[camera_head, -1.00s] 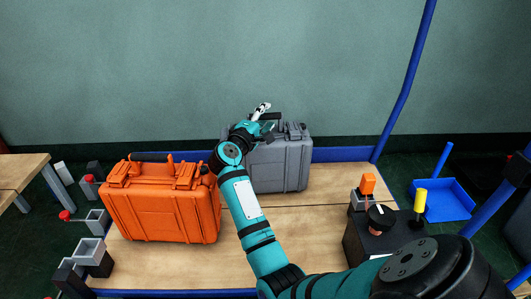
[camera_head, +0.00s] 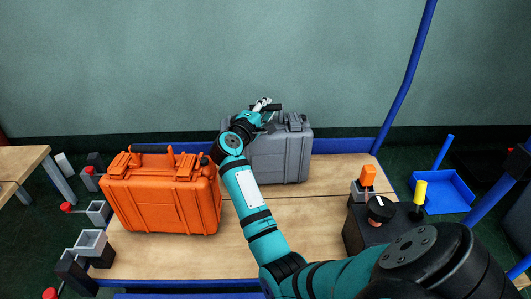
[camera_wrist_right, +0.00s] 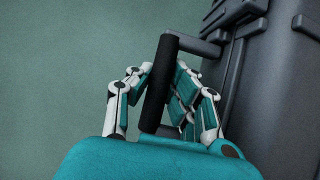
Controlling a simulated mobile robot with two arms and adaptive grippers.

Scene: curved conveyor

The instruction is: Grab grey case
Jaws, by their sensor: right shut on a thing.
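The grey case (camera_head: 285,157) stands upright on the wooden table at the back, to the right of the orange case. My right gripper (camera_head: 262,108) is at the top of the grey case. In the right wrist view, the gripper's fingers (camera_wrist_right: 158,95) are shut around the dark handle (camera_wrist_right: 160,82), with the grey case body (camera_wrist_right: 265,70) to the right. My arm hides the left part of the grey case in the head view. My left gripper is not in view.
An orange case (camera_head: 165,195) stands on the left of the table (camera_head: 305,235). A dark control box with an orange block (camera_head: 367,176) and a yellow knob (camera_head: 420,192) is at the right. A blue tray (camera_head: 443,192) lies beyond it. The front middle of the table is clear.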

